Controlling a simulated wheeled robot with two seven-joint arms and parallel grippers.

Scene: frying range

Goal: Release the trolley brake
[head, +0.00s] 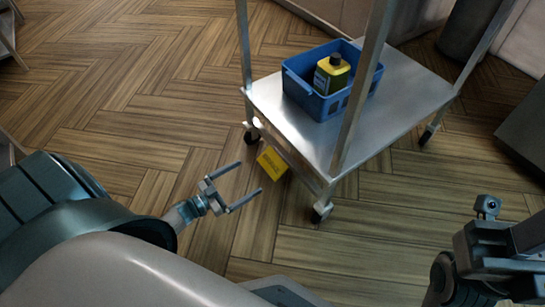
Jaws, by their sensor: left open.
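The trolley (402,102) is a steel cart on castors, standing on the wood floor right of centre. A yellow pedal (272,163) with dark markings, which looks like the brake, sticks out low at its left side, near the floor between two castors. My left gripper (250,176) is open and empty. Its two fingers point up and right toward the pedal, with the tips just left of it. I see no contact, but the exact gap in depth cannot be told. Part of my right arm shows at the lower right; its gripper fingers do not show.
A blue crate (299,91) on the trolley's lower shelf holds a dark bottle with a yellow label (332,75). Upright posts rise from the trolley's corners. A dark cylinder (467,28) stands at the upper right. The floor left of the trolley is clear.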

